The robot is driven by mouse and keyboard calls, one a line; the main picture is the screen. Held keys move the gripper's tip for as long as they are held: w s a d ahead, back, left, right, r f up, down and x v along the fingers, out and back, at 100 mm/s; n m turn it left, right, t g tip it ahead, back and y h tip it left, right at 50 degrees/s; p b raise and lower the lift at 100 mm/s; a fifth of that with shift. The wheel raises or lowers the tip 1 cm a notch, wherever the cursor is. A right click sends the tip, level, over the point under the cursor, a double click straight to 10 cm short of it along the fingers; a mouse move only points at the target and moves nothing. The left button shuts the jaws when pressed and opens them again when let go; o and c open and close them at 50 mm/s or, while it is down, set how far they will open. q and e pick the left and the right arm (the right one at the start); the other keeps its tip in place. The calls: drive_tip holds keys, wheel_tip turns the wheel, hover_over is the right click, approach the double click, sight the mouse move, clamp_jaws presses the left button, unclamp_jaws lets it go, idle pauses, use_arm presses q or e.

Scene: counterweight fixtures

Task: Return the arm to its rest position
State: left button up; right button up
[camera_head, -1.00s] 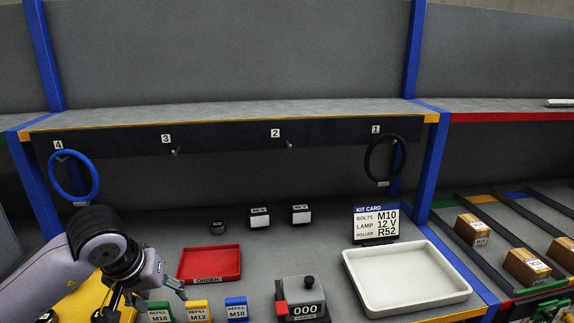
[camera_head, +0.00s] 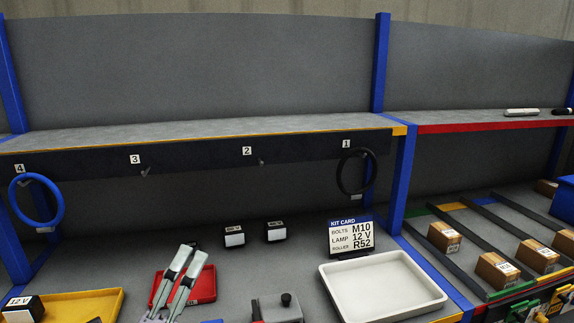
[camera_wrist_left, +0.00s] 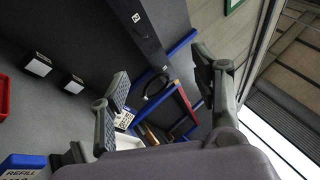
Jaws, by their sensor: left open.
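My left gripper (camera_head: 193,252) rises from the bottom edge of the head view, in front of the red tray (camera_head: 208,285). Its two fingers point up and stand apart, with nothing between them. In the left wrist view the fingers of the left gripper (camera_wrist_left: 160,70) are also spread and empty. The rest of my left arm is below the head view. My right gripper is in neither view.
A black ring (camera_head: 352,172) hangs at hook 1 and a blue ring (camera_head: 37,200) at hook 4. A white tray (camera_head: 437,297) stands by the kit card (camera_head: 350,236). A yellow tray (camera_head: 75,303) is at lower left, with a 12 V box (camera_head: 22,311).

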use_arm(q)
drive_tip(key=s+a+f+n+g+y, duration=0.2)
drive_tip(key=a+f+n+g+y, duration=0.1)
drive_tip(key=f+n, duration=0.35)
drive_tip(key=s+a+f+n+g+y, duration=0.25)
drive_tip(key=f+n, duration=0.25)
drive_tip(key=f, duration=0.3)
drive_tip(key=s+a+f+n+g+y, duration=0.1)
drive_tip(key=a+f+n+g+y, duration=0.25)
drive_tip(key=f+n, duration=0.35)
drive_tip(key=s+d+f+n+g+h, duration=0.1)
drive_tip(key=s+d+f+n+g, duration=0.1)
drive_tip(key=s+f+g, duration=0.5)
drive_tip(key=s+d+f+n+g+h, duration=0.25)
drive_tip(key=s+f, duration=0.35)
drive_tip(key=s, duration=0.4)
wheel_tip(320, 180, down, 28)
drive_tip(key=s+g, duration=0.1)
drive_tip(key=s, duration=0.2)
drive_tip(key=s+a+f+g, duration=0.1)
drive_tip(key=s+a+f, duration=0.2)
drive_tip(key=s+f, duration=1.1)
drive_tip(key=shift+s+f+y, duration=0.3)
drive_tip(key=shift+s+y, duration=0.05)
drive_tip(key=shift+s, duration=0.45)
drive_tip(key=shift+g, duration=0.25)
